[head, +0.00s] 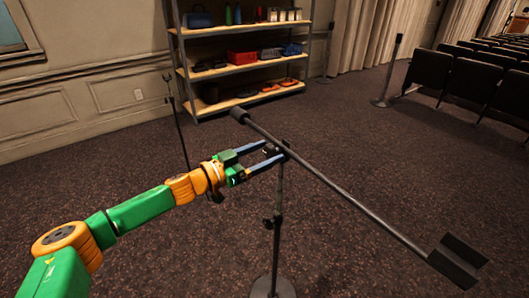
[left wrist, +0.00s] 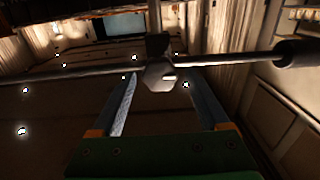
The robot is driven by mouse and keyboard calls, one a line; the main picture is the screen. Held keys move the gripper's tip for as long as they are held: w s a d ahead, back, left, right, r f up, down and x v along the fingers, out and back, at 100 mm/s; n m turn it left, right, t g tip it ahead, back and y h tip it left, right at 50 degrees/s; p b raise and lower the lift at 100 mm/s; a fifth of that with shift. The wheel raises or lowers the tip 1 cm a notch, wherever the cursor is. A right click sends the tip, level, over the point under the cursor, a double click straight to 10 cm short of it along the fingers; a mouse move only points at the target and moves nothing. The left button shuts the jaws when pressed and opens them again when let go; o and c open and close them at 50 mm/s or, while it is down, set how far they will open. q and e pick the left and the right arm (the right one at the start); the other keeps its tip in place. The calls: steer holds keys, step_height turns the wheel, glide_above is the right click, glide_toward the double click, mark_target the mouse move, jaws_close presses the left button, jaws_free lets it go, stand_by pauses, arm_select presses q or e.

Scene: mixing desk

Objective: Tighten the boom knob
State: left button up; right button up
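A dark boom (head: 340,192) lies slantwise across the top of a thin upright stand (head: 278,205). At their joint is the boom knob (head: 269,149), small and dark in the head view. In the left wrist view the knob (left wrist: 158,75) is a grey faceted piece with a pale mark. My left gripper (head: 269,154) is open, its two blue fingers pointing at the joint. In the left wrist view the fingers (left wrist: 163,80) lie on either side of the knob, with visible gaps; how deep they reach around it is unclear. My right gripper is in neither view.
The boom has a dark cylindrical end (head: 239,114) and a flat dark piece (head: 457,259) at its lower right end. The stand has a round base (head: 272,288). Shelves (head: 245,75) stand behind, chairs (head: 465,80) at right.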

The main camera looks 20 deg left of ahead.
arm_select(q)
jaws_close()
steer(key=m+p, duration=0.1)
steer(key=m, duration=0.2)
steer(key=m+p, duration=0.1)
steer(key=m, duration=0.3)
steer(key=shift+d+m, duration=0.1)
steer(key=shift+m, duration=0.3)
steer(key=m, duration=0.4)
steer(key=shift+s+f+m, duration=0.1)
steer(key=shift+f+m, duration=0.05)
steer(key=shift+m, duration=0.15)
steer(key=m+b, duration=0.1)
steer(key=m, duration=0.4)
steer(key=shift+d+f, duration=0.1)
steer(key=shift+m, duration=0.4)
